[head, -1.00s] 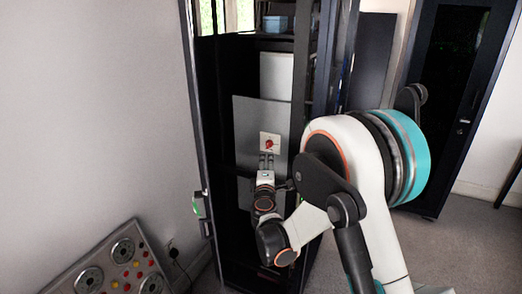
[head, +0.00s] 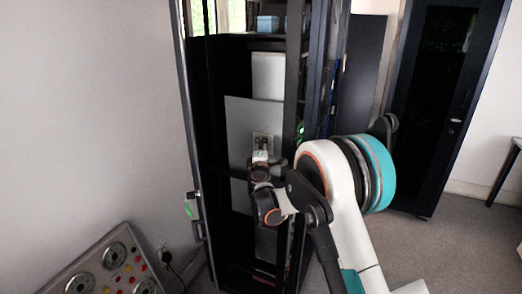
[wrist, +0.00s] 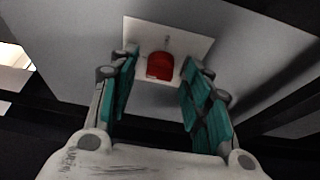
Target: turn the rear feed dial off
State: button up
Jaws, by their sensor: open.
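The dial is a red knob (wrist: 160,66) on a pale square plate (wrist: 190,40), which is fixed to a grey panel (head: 238,125) inside the open dark cabinet. In the wrist view the knob lies between and just beyond the teal-padded fingertips of my gripper (wrist: 158,75). The fingers are spread apart, and gaps show on both sides of the knob. In the head view my gripper (head: 260,150) is in front of the plate and hides the knob.
The cabinet's dark frame (head: 293,90) stands close on the right of my wrist. A slanted console (head: 105,268) with round dials and coloured buttons is at lower left. A second dark cabinet (head: 433,110) stands at right. Grey floor (head: 410,240) is clear between.

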grip_shut()
jog(key=shift+f+m, duration=0.15)
jog(key=shift+m, duration=0.15)
jog(key=m+t+h+b, duration=0.1)
jog(key=m+h+b, duration=0.1)
jog(key=m, duration=0.5)
jog(key=m+t+h+b, duration=0.1)
jog(key=m+h+b, duration=0.2)
jog(key=m, duration=0.4)
jog(key=a+m+t+h+b, duration=0.1)
jog(key=m+h+b, duration=0.1)
jog(key=m, duration=0.5)
jog(key=shift+w+f+m+h, duration=0.1)
jog(key=shift+f+m+h, duration=0.25)
jog(key=shift+h, duration=0.45)
jog(key=c, duration=1.1)
grip_release()
jog(key=shift+m, duration=0.35)
jog(key=shift+o, duration=0.2)
